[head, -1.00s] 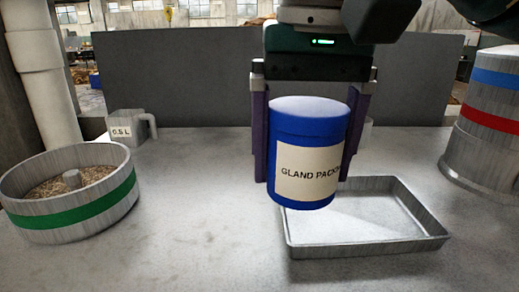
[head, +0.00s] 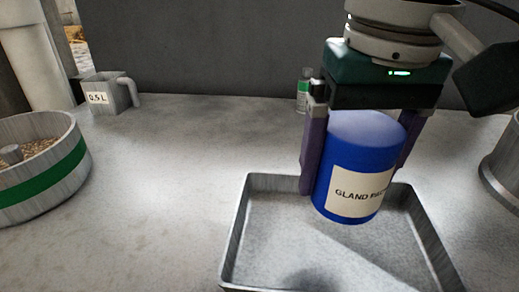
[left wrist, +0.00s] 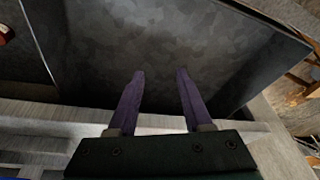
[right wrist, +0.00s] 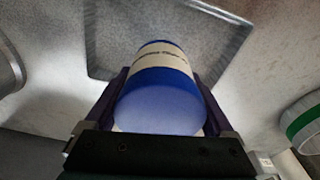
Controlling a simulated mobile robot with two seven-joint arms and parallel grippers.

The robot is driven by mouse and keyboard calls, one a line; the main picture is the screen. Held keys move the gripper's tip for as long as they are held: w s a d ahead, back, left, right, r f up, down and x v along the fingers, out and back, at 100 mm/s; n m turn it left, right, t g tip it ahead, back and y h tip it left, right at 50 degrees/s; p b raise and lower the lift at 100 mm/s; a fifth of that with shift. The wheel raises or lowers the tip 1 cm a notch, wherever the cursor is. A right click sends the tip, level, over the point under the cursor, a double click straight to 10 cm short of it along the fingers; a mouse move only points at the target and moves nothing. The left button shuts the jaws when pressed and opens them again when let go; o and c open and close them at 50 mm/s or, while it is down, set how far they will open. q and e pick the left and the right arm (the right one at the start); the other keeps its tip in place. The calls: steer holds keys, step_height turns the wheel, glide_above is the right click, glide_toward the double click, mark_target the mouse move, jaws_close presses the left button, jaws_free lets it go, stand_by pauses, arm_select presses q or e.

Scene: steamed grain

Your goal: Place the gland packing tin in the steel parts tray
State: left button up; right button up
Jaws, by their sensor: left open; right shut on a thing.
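The gland packing tin (head: 352,165) is a blue cylinder with a cream label. My right gripper (head: 356,165) is shut on it, one finger on each side, and holds it slightly tilted above the back part of the steel parts tray (head: 238,232). The tin also shows between the fingers in the right wrist view (right wrist: 163,100), with the tray (right wrist: 225,62) beyond it. The tray is a shallow metal rectangle and looks empty; its front edge is cut off in the head view. My left gripper (left wrist: 160,100) is open and empty in the left wrist view, away from the tin.
A round metal container with a green band (head: 45,170) and grain inside stands at the left. A 0.5 L metal measure (head: 107,92) is at the back left. A small green-and-white bottle (head: 303,92) stands behind the gripper. A metal cylinder (head: 505,165) is at the right edge.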

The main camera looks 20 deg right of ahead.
mark_target(330, 234)
step_height(330, 234, down, 7)
steer(key=shift+d+f+b, duration=0.1)
steer(key=shift+b, duration=0.95)
steer(key=o, duration=1.4)
